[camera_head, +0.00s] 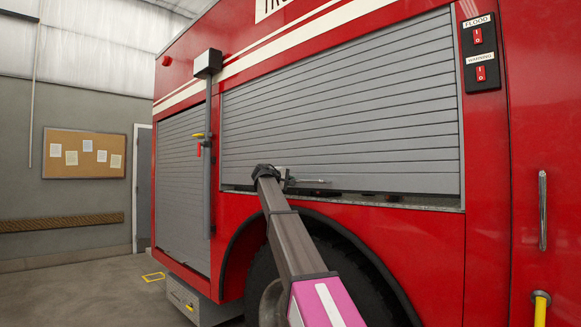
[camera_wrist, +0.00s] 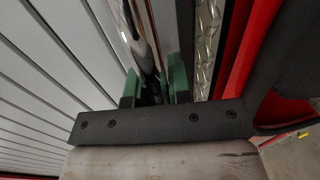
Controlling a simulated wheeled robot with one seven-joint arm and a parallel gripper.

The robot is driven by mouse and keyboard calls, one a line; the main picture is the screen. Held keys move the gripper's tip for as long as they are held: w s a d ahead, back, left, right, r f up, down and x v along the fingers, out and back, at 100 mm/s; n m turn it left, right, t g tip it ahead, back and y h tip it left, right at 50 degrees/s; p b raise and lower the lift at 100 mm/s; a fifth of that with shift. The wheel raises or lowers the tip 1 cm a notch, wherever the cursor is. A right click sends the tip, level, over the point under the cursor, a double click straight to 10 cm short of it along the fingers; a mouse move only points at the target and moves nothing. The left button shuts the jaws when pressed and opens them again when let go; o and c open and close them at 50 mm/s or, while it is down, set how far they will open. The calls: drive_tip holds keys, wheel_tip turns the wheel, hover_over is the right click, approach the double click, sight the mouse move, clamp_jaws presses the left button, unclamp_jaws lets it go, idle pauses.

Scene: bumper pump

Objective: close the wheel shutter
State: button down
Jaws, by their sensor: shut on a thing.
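The wheel shutter (camera_head: 340,110) is a grey slatted roller door above the wheel of the red truck. It is almost fully down. A narrow dark gap shows between its lower edge and the metal sill (camera_head: 425,205). A thin bar handle (camera_head: 310,181) runs along the shutter's bottom. My gripper (camera_head: 287,179) is at this handle, near the lower left of the shutter.
A second grey shutter (camera_head: 183,190) is down at the left. A vertical pole with a box (camera_head: 207,65) stands out between the shutters. The tyre (camera_head: 330,265) is below my arm. A switch panel (camera_head: 479,53) and grab rail (camera_head: 542,210) are at the right.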

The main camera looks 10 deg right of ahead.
drive_tip(key=shift+s+f, duration=0.1)
drive_tip(key=shift+f, duration=1.8)
drive_tip(key=c, duration=1.1)
unclamp_jaws()
drive_tip(key=shift+o, duration=0.2)
drive_tip(key=v, duration=1)
drive_tip(key=shift+s+a, duration=0.2)
drive_tip(key=shift+a, duration=0.1)
